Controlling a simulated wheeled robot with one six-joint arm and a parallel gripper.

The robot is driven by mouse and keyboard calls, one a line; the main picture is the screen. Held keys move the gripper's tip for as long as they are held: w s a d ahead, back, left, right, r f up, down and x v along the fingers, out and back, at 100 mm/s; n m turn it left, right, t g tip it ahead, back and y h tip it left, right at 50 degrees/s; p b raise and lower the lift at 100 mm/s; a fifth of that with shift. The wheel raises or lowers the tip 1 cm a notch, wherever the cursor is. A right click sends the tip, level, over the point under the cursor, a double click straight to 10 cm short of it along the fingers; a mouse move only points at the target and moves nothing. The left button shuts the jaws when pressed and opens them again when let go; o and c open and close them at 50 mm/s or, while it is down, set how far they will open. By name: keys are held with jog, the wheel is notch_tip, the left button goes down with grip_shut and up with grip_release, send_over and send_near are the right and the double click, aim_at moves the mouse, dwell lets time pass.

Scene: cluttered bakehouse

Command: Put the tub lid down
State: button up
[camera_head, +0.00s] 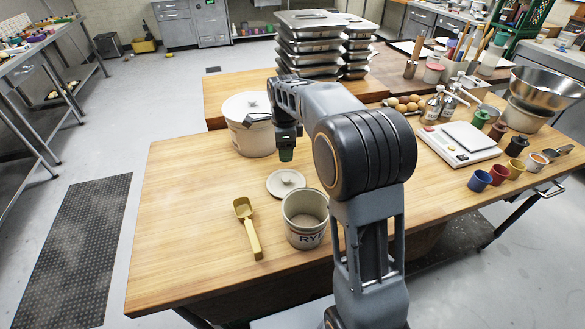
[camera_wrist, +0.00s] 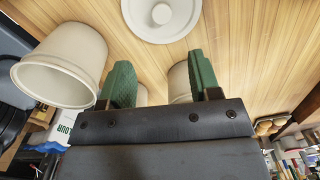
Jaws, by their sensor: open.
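The tub lid (camera_head: 286,182) is a round cream disc with a raised knob. It lies flat on the wooden bench, knob up, and also shows in the wrist view (camera_wrist: 162,15). The open cream tub (camera_head: 305,233) marked RY… stands upright just in front and right of it, with pale contents. My gripper (camera_head: 286,155) hangs above the lid, apart from it. In the wrist view its green fingers (camera_wrist: 160,78) stand apart with nothing held between them. Pale shapes behind the fingers are partly hidden.
A large cream tub (camera_head: 250,138) stands behind and left of the lid. A yellow scoop (camera_head: 248,229) lies left of the open tub. Stacked metal pans (camera_head: 313,48), eggs (camera_head: 405,104) and a scale (camera_head: 458,145) crowd the back and right. The bench's left side is clear.

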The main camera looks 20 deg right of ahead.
jog(key=s+n+t, duration=0.3)
jog(key=s+n, duration=1.7)
jog(key=s, duration=0.3)
jog(key=shift+r+n+t, duration=0.25)
jog(key=shift+n+t, duration=0.15)
